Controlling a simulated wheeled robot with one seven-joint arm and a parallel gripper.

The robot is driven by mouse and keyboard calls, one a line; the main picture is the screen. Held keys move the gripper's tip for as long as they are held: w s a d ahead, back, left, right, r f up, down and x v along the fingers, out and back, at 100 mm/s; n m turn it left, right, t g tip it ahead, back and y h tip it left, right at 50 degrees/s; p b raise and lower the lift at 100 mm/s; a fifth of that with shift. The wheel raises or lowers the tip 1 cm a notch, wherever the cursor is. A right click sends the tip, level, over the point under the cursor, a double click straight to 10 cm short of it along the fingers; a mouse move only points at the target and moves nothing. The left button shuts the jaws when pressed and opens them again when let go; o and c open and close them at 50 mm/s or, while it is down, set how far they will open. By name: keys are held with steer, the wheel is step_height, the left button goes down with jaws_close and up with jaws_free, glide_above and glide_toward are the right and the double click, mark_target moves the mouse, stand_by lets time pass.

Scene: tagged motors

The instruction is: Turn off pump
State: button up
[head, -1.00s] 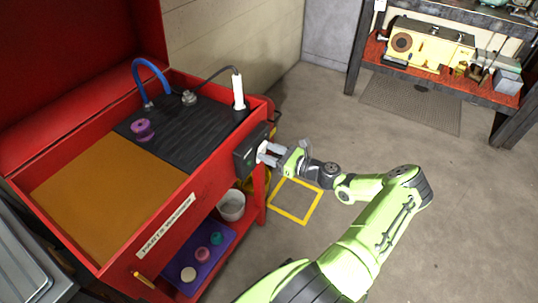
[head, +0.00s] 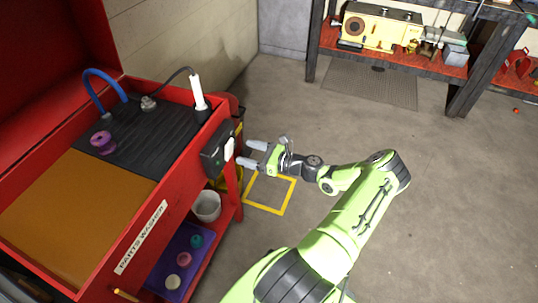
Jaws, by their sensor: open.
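A red parts washer (head: 137,237) stands at the left with its lid raised. A dark switch box (head: 213,155) is fixed on its right side, with a pale part (head: 229,149) on its face; the switch position is too small to tell. My gripper (head: 249,154) is open, with its two grey fingers pointing left at the box. A small gap shows between the fingertips and the box, and nothing is between the fingers. A purple part (head: 103,141) sits on the black ribbed tray (head: 150,132) in the washer, near the blue hose (head: 102,84).
A lower shelf holds a white bucket (head: 206,207) and a purple mat (head: 172,268) with several round parts. A workbench (head: 400,52) stands at the back right. The floor between is clear.

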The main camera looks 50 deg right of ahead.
steer(key=p+v, duration=0.1)
steer(key=v, duration=1)
steer(key=shift+s, duration=0.2)
steer(key=w+a+r+n+g+p, duration=0.4)
steer(key=a+r+n+g+p, duration=0.1)
steer(key=a+r+n+g, duration=1.05)
steer(key=s+a+r+n+t+h+p, duration=0.2)
steer(key=s+a+r+n+h, duration=0.1)
steer(key=s+a+r+n, duration=0.4)
steer(key=s+a+r+n+t+h+p, duration=0.2)
steer(key=s+a+r+n, duration=0.5)
steer(key=r, duration=0.6)
steer(key=shift+a+n+t+h+p, duration=0.25)
steer(key=shift+n+t+h+p, duration=0.25)
steer(key=shift+n, duration=0.75)
